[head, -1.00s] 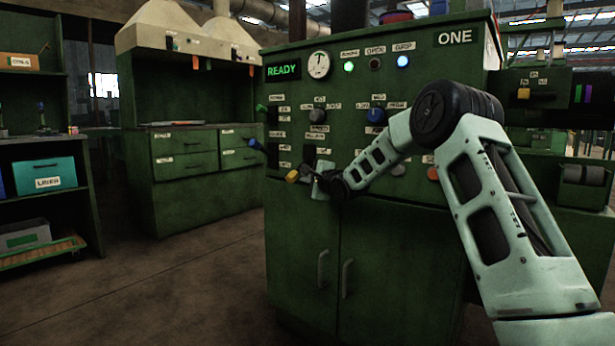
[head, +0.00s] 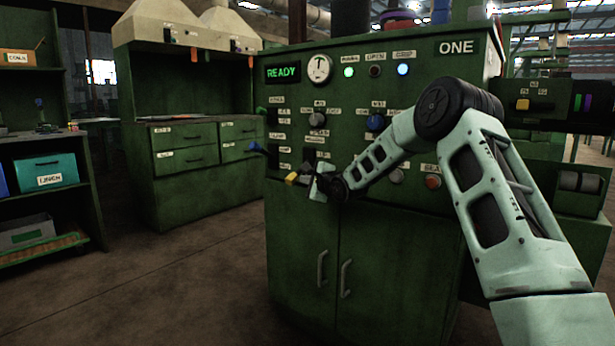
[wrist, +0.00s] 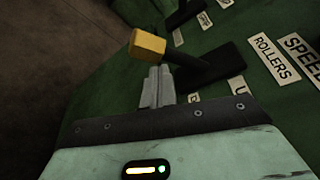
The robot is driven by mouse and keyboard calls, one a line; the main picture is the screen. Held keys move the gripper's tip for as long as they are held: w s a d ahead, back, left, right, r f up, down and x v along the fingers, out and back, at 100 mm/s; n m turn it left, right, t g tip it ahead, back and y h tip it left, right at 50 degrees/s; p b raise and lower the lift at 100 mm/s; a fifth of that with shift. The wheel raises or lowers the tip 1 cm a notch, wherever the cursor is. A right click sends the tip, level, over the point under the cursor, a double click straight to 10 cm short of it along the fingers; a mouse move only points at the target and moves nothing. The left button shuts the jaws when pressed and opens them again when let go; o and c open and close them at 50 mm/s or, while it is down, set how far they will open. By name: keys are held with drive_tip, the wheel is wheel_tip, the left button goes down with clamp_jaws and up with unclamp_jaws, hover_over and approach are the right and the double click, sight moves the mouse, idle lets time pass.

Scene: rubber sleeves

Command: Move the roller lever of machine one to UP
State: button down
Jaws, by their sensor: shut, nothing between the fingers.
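The roller lever (wrist: 147,44) has a yellow block knob on a dark stem, beside a label reading ROLLERS (wrist: 274,58) in the wrist view. In the head view its yellow knob (head: 291,178) sticks out at the lower left of machine one's green panel (head: 345,140). My gripper (wrist: 159,73) is shut and empty, its fingertips close against the lever's stem on the near side in the wrist view. I cannot tell whether they touch. In the head view my gripper (head: 317,185) is just right of the knob. The label beginning with U (wrist: 240,89) is partly hidden by my gripper.
A blue-tipped lever (head: 256,147) juts out left of the yellow knob. Another dark lever slot (wrist: 185,12) lies near the top of the wrist view. Cabinet doors with handles (head: 321,268) are below the panel. The floor (head: 190,270) at left is clear.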

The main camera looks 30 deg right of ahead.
drive_tip(key=r+p, duration=0.1)
drive_tip(key=p, duration=0.1)
drive_tip(key=r+m+p, duration=0.1)
drive_tip(key=p, duration=0.2)
drive_tip(key=shift+a, duration=0.3)
drive_tip(key=r+m+y+p, duration=0.1)
drive_tip(key=p, duration=0.3)
drive_tip(key=r+m+g+p, duration=0.1)
drive_tip(key=m+p, duration=0.1)
drive_tip(key=p, duration=0.3)
drive_tip(key=r+m+g+y+p, duration=0.1)
drive_tip(key=m+p, duration=0.1)
drive_tip(key=p, duration=0.2)
drive_tip(key=shift+s+a+r+y, duration=0.1)
drive_tip(key=shift+a+r+y, duration=0.1)
drive_tip(key=shift+a+y, duration=0.1)
drive_tip(key=shift+d+r+p, duration=0.1)
drive_tip(key=shift+r+p, duration=0.65)
drive_tip(key=shift+r, duration=0.05)
